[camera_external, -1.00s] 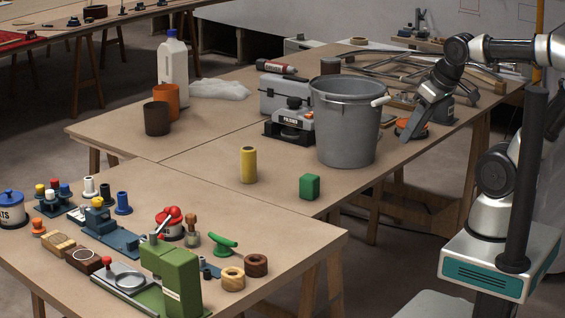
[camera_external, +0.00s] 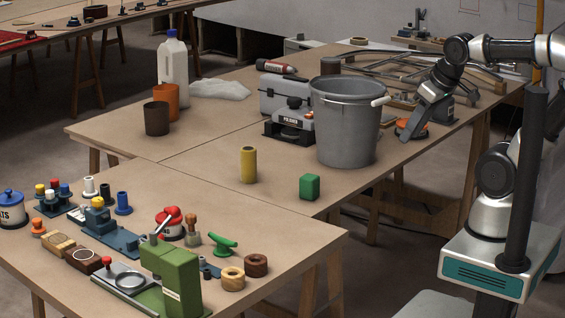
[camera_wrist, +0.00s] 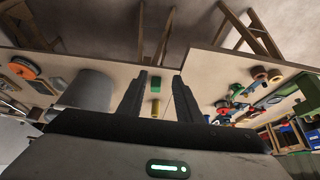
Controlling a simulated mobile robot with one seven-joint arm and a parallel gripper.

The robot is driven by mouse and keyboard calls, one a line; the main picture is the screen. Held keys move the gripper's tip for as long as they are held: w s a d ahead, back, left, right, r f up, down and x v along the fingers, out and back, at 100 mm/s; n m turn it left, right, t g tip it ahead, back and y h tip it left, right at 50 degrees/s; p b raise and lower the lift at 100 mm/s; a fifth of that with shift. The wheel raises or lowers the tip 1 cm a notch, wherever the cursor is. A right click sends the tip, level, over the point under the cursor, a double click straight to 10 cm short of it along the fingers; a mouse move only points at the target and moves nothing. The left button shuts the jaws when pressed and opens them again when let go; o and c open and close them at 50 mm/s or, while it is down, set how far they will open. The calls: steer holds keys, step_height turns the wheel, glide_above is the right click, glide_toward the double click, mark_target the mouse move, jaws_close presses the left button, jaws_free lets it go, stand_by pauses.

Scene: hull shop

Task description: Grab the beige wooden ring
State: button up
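The beige wooden ring (camera_external: 233,278) lies on the near table, at its front right, beside a darker brown ring (camera_external: 256,265). In the wrist view the beige ring (camera_wrist: 276,76) is small, at the right, with the brown ring just left of it. My gripper (camera_external: 413,127) is beyond the grey bucket at the right of the far table, well away from the ring. In the wrist view my gripper's two dark fingers (camera_wrist: 158,78) stand apart with nothing held between them.
The tall grey bucket (camera_external: 345,135) stands between my gripper and the near table. A yellow cylinder (camera_external: 248,165) and green block (camera_external: 310,187) stand on the table. A green press (camera_external: 175,275) and green-handled tool (camera_external: 223,244) are near the rings.

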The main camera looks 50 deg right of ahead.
steer(key=o, duration=0.4)
steer(key=shift+o, duration=0.2)
steer(key=w+a+r+g+y+p, duration=0.1)
steer(key=w+a+r+g+p, duration=0.15)
steer(key=w+a+r, duration=0.65)
steer(key=m+g+h+p, duration=0.1)
steer(key=m+g+p, duration=0.2)
steer(key=p, duration=0.3)
glide_above(233, 271)
step_height(233, 271, down, 14)
steer(key=f, duration=0.3)
steer(key=f+b, duration=0.1)
steer(key=f, duration=0.3)
steer(key=s+f, duration=0.1)
steer(key=f, duration=0.3)
steer(key=shift+a+f, duration=0.2)
steer(key=shift+a, duration=0.2)
steer(key=shift+f+b, duration=0.65)
steer(key=shift+f, duration=2.4)
